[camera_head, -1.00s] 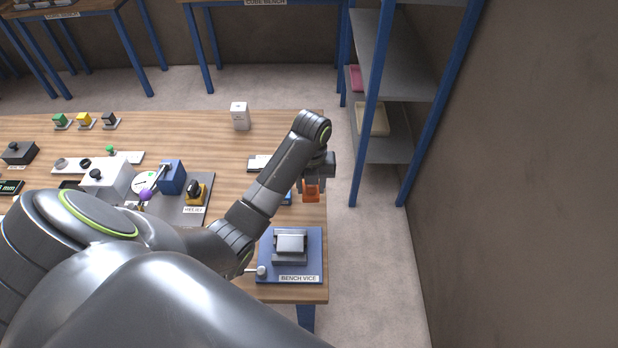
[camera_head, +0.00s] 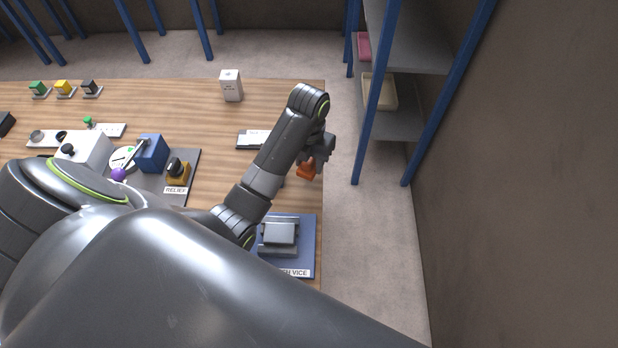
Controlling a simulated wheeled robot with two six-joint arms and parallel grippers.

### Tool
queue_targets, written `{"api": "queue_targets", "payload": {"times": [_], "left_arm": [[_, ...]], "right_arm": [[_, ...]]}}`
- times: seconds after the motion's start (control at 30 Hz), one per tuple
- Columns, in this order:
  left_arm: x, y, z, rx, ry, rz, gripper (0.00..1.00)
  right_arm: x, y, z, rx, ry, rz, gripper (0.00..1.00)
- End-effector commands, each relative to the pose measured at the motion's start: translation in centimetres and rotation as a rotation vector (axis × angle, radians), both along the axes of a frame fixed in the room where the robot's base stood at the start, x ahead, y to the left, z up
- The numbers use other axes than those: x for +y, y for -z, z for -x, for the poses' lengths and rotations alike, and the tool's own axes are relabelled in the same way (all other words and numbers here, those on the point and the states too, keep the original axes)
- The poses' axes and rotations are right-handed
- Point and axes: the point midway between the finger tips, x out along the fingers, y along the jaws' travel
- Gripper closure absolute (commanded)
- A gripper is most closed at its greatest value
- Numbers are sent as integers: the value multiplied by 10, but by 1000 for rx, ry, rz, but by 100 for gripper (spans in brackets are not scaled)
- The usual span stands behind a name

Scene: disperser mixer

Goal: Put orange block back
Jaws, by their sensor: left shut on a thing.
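The orange block (camera_head: 306,171) is in the jaws of my left gripper (camera_head: 311,160), near the right edge of the wooden table. The gripper is shut on it, and the block looks tilted. I cannot tell whether the block is above the table top or touching it. My left arm comes in from the left and covers part of the table. My right gripper does not show.
The bench vice (camera_head: 279,235) stands on a blue base at the table's front right. A white box (camera_head: 231,86) stands further back. A blue-framed shelf (camera_head: 393,125) stands right of the table. A grey panel with a yellow part (camera_head: 178,172) lies left of my arm.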

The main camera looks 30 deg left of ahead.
Motion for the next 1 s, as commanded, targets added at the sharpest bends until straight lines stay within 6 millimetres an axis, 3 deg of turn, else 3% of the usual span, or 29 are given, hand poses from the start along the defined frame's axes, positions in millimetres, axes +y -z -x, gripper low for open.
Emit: {"api": "queue_targets", "payload": {"times": [0.4, 0.8, 0.83, 1.0], "left_arm": [[0, 49, 0, 2, -1, 0, 81], [0, 57, 0, 0, -1, 0, 81], [0, 55, 0, 0, -1, 0, 56], [0, 55, 0, 0, -1, 0, 38]], "right_arm": [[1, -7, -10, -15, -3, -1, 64], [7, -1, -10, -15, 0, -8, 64], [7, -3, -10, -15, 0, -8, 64], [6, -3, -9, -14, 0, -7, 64]]}}
